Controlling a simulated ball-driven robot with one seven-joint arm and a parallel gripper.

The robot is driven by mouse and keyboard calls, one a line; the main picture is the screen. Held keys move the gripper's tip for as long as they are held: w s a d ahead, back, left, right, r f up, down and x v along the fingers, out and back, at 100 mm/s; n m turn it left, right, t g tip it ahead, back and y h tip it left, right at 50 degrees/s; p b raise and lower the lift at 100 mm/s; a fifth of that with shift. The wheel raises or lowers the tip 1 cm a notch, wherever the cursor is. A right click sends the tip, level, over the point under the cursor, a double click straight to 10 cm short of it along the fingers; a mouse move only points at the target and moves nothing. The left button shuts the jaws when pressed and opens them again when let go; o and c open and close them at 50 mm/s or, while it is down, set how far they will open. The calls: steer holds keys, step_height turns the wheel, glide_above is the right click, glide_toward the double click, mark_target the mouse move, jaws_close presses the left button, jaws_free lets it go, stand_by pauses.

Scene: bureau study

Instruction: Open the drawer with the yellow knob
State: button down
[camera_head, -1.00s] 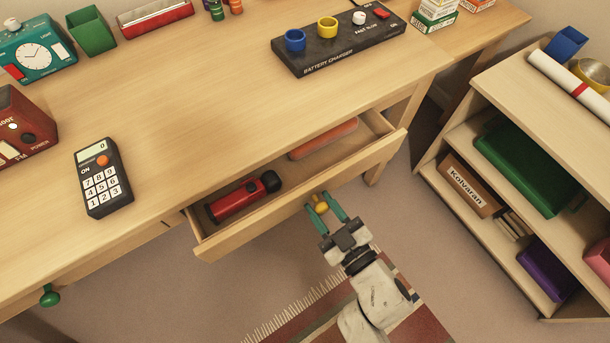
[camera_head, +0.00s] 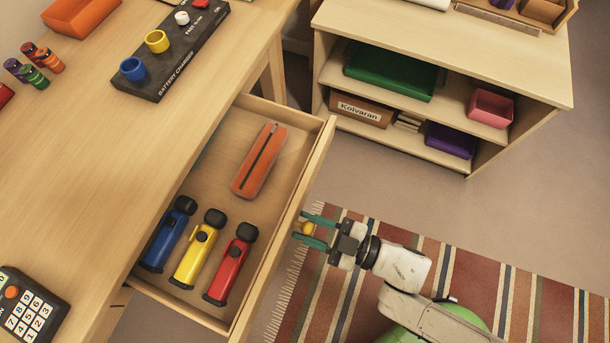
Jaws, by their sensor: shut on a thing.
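The drawer (camera_head: 318,158) is pulled well out from under the desk, with its inside showing. Its yellow knob (camera_head: 306,228) is on the outer side of the drawer front. My gripper (camera_head: 308,233) has its green fingers shut on the yellow knob. In the drawer lie a blue flashlight (camera_head: 166,238), a yellow flashlight (camera_head: 194,257), a red flashlight (camera_head: 228,268) and an orange pencil case (camera_head: 260,160).
The desk (camera_head: 90,140) bears a battery charger (camera_head: 180,50), a calculator (camera_head: 28,305), small batteries (camera_head: 42,57) and an orange tray (camera_head: 80,14). A wooden shelf unit (camera_head: 450,62) stands beyond the drawer. A striped rug (camera_head: 480,290) covers the floor on the right.

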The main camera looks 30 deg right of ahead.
steer(key=shift+f, duration=0.25)
steer(key=c, duration=1.1)
jaws_free()
steer(key=shift+d, duration=0.1)
steer(key=o, duration=0.3)
steer(key=shift+r, duration=0.1)
steer(key=shift+o, duration=0.2)
steer(key=shift+s, duration=0.1)
steer(key=v, duration=1)
steer(key=shift+s+d, duration=0.2)
steer(key=shift+s, duration=0.05)
